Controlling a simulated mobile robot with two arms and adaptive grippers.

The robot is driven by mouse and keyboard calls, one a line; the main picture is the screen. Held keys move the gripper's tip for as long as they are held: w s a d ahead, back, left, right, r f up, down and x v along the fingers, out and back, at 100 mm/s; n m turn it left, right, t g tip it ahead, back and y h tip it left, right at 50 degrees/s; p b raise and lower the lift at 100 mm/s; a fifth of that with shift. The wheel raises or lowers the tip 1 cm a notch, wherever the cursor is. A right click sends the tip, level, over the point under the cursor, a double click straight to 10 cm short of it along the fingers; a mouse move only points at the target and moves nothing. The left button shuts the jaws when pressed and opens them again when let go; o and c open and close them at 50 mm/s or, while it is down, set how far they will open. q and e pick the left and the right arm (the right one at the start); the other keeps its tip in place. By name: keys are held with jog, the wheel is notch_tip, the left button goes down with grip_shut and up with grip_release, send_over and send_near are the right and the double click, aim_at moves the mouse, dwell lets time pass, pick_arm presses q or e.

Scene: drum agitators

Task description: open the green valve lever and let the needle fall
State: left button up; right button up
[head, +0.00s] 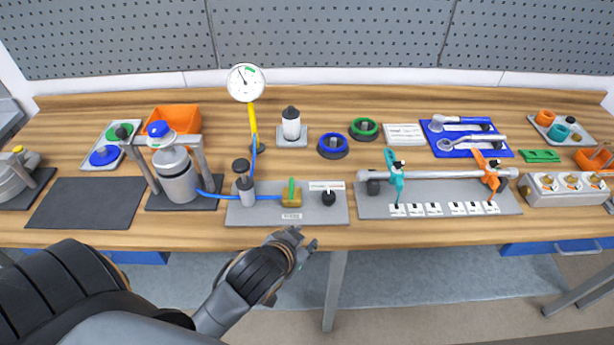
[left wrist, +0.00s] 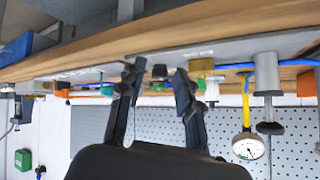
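The green valve lever (head: 291,188) rises from a brass valve body (head: 292,201) on a grey plate, across the line of the blue hose. The white gauge (head: 246,83) stands on a yellow stem behind; its thin dark needle points up and left. My left gripper (head: 303,240) is in front of the bench edge, just below the valve plate, apart from the lever. In the left wrist view, which is upside down, its two fingers (left wrist: 158,78) are spread with nothing held. The brass body (left wrist: 203,64) and gauge (left wrist: 248,147) show there. My right gripper is out of view.
A black knob (head: 328,198) sits right of the valve. A grey pump cylinder (head: 246,190) stands to its left, joined by blue hose to a metal vessel (head: 178,180). A pipe rack with teal (head: 395,178) and orange clamps is further right. The wooden bench edge lies before my gripper.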

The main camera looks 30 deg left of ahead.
pick_arm(q)
jog(key=w+d+r+m+t+h, duration=0.25)
jog(key=w+r+t, duration=0.35)
jog(key=r, duration=0.4)
jog(key=w+d+r+m+t+h, duration=0.2)
jog(key=w+d+r+m+t, duration=0.15)
jog(key=w+r, duration=0.5)
jog(key=s+d+r+m+g+h, duration=0.2)
jog(key=d+r+m+g+h, duration=0.2)
jog(key=d+m+h, duration=0.35)
jog(key=s+d+r+m+g+h, duration=0.2)
jog(key=d+r+m+g+h, duration=0.25)
jog(key=m+h, duration=0.5)
jog(key=m+g+y, duration=0.5)
jog(key=g+y, duration=0.6)
jog(key=y, duration=0.9)
send_over(291, 186)
notch_tip(291, 186, down, 13)
notch_tip(291, 186, down, 12)
jog(key=p, duration=0.4)
jog(key=shift+r, duration=0.15)
jog(key=shift+f, duration=0.8)
jog(key=shift+w, duration=0.1)
grip_shut()
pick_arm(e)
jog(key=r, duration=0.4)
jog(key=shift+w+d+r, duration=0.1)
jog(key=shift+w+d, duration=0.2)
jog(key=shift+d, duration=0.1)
